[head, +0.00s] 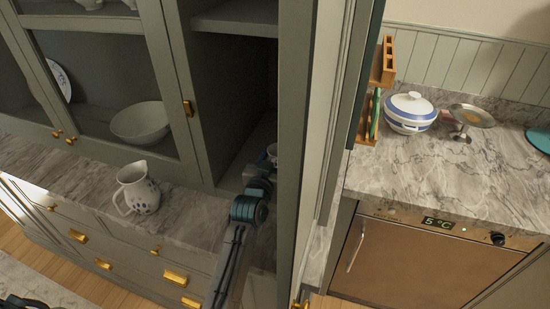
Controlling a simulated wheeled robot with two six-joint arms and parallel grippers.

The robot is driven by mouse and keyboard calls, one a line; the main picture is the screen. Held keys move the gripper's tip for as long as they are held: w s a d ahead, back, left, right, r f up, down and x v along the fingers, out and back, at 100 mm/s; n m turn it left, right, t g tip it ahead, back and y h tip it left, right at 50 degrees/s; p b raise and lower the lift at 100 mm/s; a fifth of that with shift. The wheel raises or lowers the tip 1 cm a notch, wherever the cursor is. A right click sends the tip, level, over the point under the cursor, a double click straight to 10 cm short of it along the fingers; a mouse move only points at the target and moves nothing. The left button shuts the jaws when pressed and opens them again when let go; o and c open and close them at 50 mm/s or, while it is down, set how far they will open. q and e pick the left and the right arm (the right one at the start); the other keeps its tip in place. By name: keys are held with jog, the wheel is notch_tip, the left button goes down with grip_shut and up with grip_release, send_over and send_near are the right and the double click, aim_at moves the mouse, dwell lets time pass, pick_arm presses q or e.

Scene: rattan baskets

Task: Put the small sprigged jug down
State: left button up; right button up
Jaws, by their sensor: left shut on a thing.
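My left gripper (266,166) is at the upper end of the arm in the middle of the head view, inside the shaded open part of the cabinet. Only a small part of that jug shows; the cabinet's upright and the gripper hide the rest. Another white jug (138,190) with blue sprigs and a handle on its left stands upright on the marble counter, left of my arm and apart from it.
The cabinet upright (297,120) stands close right of my gripper. A white bowl (140,122) is behind the glass door. On the right counter (420,185) are a blue-banded lidded pot (408,112), a metal scale-like thing (472,116) and a wooden rack. Its front is clear.

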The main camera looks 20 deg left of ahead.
pick_arm(q)
jog(key=o, duration=1.1)
pick_arm(e)
jog(key=shift+a, duration=0.25)
pick_arm(q)
jog(key=shift+s, duration=0.1)
pick_arm(e)
jog(key=shift+a, duration=0.2)
pick_arm(q)
jog(key=s+b, duration=0.3)
jog(key=s, duration=0.8)
jog(key=shift+s+a, duration=0.25)
jog(key=shift+s, duration=0.15)
pick_arm(e)
jog(key=shift+w+d+f, duration=0.1)
jog(key=shift+d+f, duration=0.1)
jog(key=shift+f, duration=0.65)
jog(key=shift+w+d+f, duration=0.1)
jog(key=shift+d+f, duration=0.1)
jog(key=shift+f, duration=0.65)
